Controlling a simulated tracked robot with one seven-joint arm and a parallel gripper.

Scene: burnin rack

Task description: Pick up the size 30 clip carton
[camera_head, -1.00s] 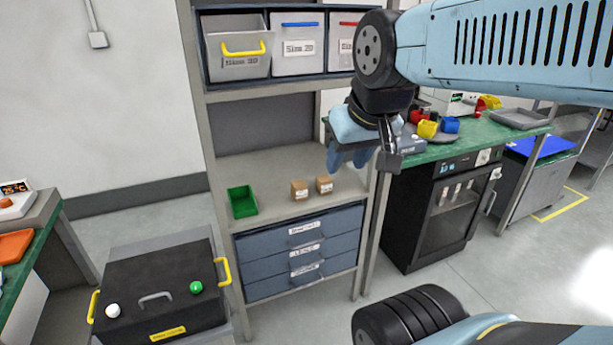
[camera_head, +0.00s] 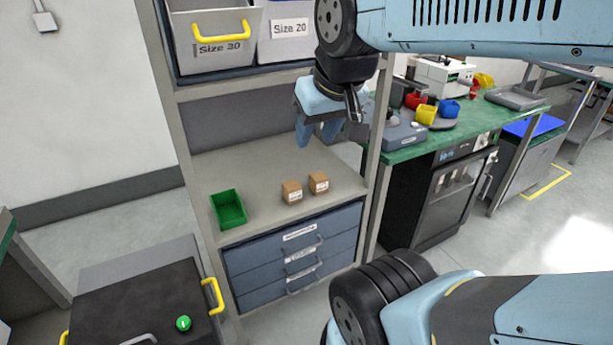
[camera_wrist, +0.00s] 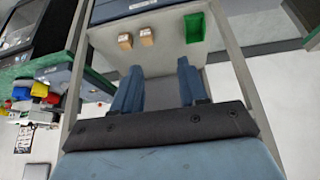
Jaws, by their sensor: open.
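Two small brown cartons stand side by side on the rack's middle shelf, the left one (camera_head: 292,192) and the right one (camera_head: 318,183). Each has a pale label too small to read, so I cannot tell which is size 30. In the wrist view they show near the top, one carton (camera_wrist: 125,41) left of the other (camera_wrist: 146,36). My gripper (camera_head: 316,135) is above and behind them in the head view, apart from both. Its two blue fingers (camera_wrist: 157,75) are spread with nothing between them.
A green open bin (camera_head: 229,209) sits left of the cartons. Above is a grey bin marked Size 30 (camera_head: 215,45) with a yellow handle, beside a Size 20 bin (camera_head: 288,28). Blue drawers (camera_head: 295,255) are below the shelf (camera_head: 250,170). A rack post stands to the right.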

